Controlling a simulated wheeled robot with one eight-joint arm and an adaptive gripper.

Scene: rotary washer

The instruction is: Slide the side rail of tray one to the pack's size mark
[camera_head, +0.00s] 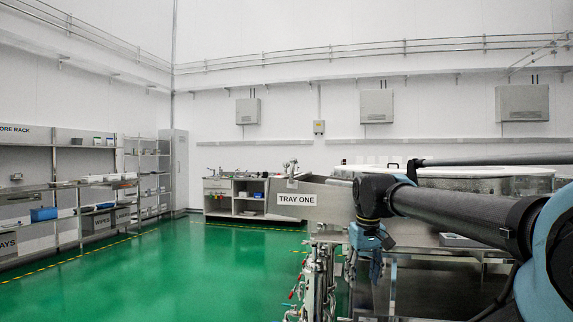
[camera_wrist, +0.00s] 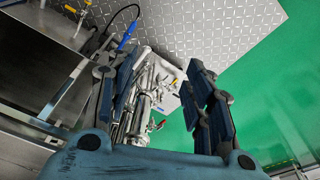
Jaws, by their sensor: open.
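Tray one shows in the head view as a metal unit with a "TRAY ONE" label (camera_head: 296,199) on its side. My gripper (camera_head: 368,262) hangs at the end of my arm, just right of and below the label, in front of the metal stand. In the wrist view my gripper (camera_wrist: 160,100) is open, its two blue-padded fingers apart with nothing held between them. Pipes and valves (camera_wrist: 150,95) show below and beyond the fingers. I cannot make out the side rail or the size mark in either view.
Pipework with red-handled valves (camera_head: 318,280) stands under the tray. A round, white-topped vessel (camera_head: 480,178) is behind my arm. Shelving (camera_head: 60,195) lines the left wall, and a bench (camera_head: 235,195) stands at the back. The green floor (camera_head: 180,265) between them is clear.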

